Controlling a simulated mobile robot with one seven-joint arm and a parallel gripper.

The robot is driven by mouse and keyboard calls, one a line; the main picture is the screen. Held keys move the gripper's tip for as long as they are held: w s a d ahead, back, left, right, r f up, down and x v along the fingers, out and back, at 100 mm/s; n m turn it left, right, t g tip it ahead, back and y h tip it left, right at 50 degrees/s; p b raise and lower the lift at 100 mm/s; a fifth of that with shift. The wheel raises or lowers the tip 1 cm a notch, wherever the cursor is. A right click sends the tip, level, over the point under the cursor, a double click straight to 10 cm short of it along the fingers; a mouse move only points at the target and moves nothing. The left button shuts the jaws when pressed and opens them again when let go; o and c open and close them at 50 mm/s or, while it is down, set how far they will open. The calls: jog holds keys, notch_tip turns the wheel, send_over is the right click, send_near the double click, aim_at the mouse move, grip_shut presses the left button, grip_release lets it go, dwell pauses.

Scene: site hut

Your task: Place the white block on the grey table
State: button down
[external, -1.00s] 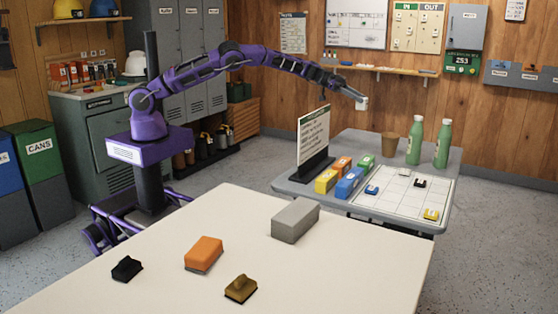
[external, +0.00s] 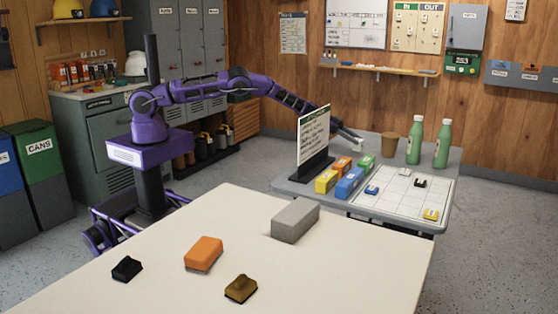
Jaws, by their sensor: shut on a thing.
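The grey table (external: 290,187) stands at the back right, with a white grid sheet over much of its right half. My gripper (external: 357,143) is low over the far left part of this table, just right of the standing sign. It is shut on the white block, which showed clearly at the fingertips a second ago. Now the block is small and hard to make out there. Whether it touches the table top cannot be told.
The sign (external: 313,135) stands close left of my gripper. Yellow (external: 326,181), blue (external: 349,184), orange (external: 342,165) and green (external: 365,163) boxes stand in front. A brown cup (external: 389,145) and green bottles (external: 414,140) are to the right. A cream table (external: 340,270) fills the foreground.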

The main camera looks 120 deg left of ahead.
aim_at(353, 146)
jog(key=shift+f+b, duration=0.3)
jog(key=shift+f, duration=1.55)
jog(key=shift+f, duration=0.1)
jog(key=shift+f, duration=0.15)
jog(key=shift+c, duration=1.7)
grip_release()
jog(key=shift+r, duration=0.2)
jog(key=shift+s+r, duration=0.3)
jog(key=shift+s, duration=0.2)
jog(key=p+v, duration=0.2)
jog(key=v, duration=0.9)
